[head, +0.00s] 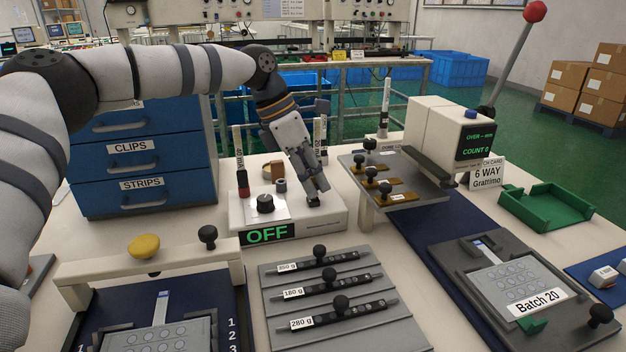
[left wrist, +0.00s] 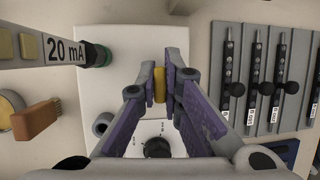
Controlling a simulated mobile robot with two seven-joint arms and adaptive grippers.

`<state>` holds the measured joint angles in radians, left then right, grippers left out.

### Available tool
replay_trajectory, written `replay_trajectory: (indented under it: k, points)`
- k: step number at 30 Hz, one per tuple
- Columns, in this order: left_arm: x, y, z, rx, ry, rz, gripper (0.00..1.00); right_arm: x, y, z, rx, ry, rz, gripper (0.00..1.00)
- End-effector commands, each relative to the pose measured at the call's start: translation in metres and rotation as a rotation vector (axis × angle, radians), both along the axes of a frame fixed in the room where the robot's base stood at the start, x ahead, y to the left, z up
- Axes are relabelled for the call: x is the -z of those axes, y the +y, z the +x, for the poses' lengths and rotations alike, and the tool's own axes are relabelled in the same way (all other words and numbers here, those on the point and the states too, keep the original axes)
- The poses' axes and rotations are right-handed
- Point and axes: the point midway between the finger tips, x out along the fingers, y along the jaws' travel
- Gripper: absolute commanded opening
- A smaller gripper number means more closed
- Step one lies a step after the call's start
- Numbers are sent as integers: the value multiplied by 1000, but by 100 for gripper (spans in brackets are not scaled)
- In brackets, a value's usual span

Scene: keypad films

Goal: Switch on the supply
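The supply is a white box (head: 335,218) in the middle of the bench, with a black knob (head: 265,203) and a display (head: 267,233) reading OFF in green. My left gripper (head: 314,199) reaches down to the right part of its top. In the left wrist view, my left fingers (left wrist: 160,82) are nearly together, with a small yellow and grey piece (left wrist: 159,86) between their tips. It looks like a lever of the supply; its base is hidden. The knob (left wrist: 157,147) lies below the fingers there. My right gripper is not in view.
Another upright post (head: 240,165) is behind the box at left. A grey rack (head: 355,335) of weighted bars lies in front.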

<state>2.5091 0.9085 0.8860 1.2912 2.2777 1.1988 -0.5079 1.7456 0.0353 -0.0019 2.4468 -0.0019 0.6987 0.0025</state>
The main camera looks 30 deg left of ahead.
Motion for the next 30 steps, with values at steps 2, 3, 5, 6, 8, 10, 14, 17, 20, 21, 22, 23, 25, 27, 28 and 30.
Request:
replay_trajectory:
  k: [2, 3, 5, 6, 8, 10, 14, 17, 20, 21, 22, 23, 25, 27, 28, 30]
  points:
    - [0, 0, 0, -1, 3, -1, 0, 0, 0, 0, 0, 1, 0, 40]
    - [2, 1, 1, -1, 10, -7, 0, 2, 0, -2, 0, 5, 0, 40]
    - [5, 2, 2, -5, 34, -27, 0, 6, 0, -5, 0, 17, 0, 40]
    - [8, 4, 4, -7, 56, -50, 0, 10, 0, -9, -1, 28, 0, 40]
    - [11, 6, 6, -10, 95, -97, 0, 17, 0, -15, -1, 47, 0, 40]
    - [13, 8, 8, -9, 141, -151, 0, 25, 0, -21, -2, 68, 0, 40]
    - [13, 10, 11, -6, 206, -228, 0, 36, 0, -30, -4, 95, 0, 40]
    - [11, 11, 11, -5, 237, -266, 0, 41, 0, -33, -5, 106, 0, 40]
    - [9, 11, 11, -1, 252, -291, 0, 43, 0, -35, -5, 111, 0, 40]
    - [8, 11, 10, -1, 256, -297, 0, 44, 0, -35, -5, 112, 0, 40]
    - [8, 11, 10, 0, 258, -300, 0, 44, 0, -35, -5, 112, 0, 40]
    - [7, 11, 10, -1, 258, -301, 0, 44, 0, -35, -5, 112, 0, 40]
    - [7, 11, 10, 1, 259, -302, 0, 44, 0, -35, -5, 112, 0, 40]
    - [6, 11, 9, 0, 259, -301, 0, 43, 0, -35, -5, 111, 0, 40]
    - [6, 11, 9, 0, 259, -301, 0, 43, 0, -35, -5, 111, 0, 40]
    - [6, 11, 9, 0, 259, -301, 0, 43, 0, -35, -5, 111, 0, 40]
